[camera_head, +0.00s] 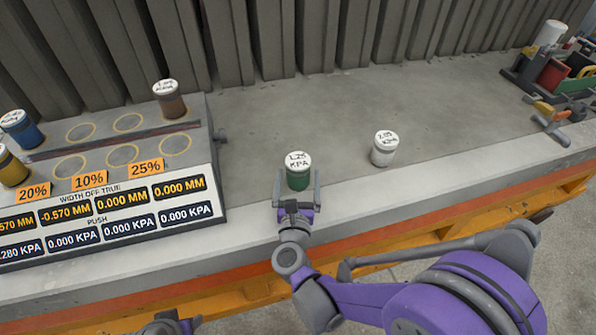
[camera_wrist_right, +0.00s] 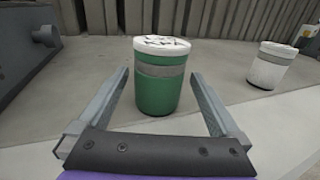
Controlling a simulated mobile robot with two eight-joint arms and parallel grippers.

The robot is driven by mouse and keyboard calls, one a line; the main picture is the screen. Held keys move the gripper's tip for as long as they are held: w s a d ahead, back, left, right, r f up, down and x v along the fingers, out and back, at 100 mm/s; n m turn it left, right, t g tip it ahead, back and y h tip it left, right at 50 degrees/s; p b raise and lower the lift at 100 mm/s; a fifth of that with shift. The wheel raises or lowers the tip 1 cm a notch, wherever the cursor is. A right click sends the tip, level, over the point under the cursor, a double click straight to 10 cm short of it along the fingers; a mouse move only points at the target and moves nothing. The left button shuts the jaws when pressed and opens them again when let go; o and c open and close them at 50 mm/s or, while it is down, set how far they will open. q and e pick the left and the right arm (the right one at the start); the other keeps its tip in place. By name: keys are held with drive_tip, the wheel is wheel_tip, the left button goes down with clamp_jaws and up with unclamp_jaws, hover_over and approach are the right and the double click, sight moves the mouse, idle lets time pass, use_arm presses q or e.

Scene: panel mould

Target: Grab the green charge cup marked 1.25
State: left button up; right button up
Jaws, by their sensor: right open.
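The green charge cup (camera_head: 298,180) stands upright on the grey bench, with a white lid marked 1.25 KPA. It also shows in the right wrist view (camera_wrist_right: 160,88), with a grey band under its lid. My right gripper (camera_head: 297,190) is open just in front of the cup. In the wrist view its two fingers (camera_wrist_right: 160,90) lie to either side of the cup's near side, with gaps visible on both sides. Nothing is held. At the bottom edge of the head view a small part of my left arm (camera_head: 165,325) shows, but its jaws cannot be made out.
A white cup (camera_head: 384,153) stands to the right of the green one. On the left is a panel rack (camera_head: 100,135) with brown (camera_head: 170,103), blue (camera_head: 22,130) and yellow (camera_head: 12,168) cups and a readout. A tool tray (camera_head: 530,85) and clamp (camera_head: 550,122) lie far right.

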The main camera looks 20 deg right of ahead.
drive_tip(key=x, duration=0.5)
drive_tip(key=shift+w+f, duration=0.1)
drive_tip(key=shift+f, duration=0.05)
clamp_jaws()
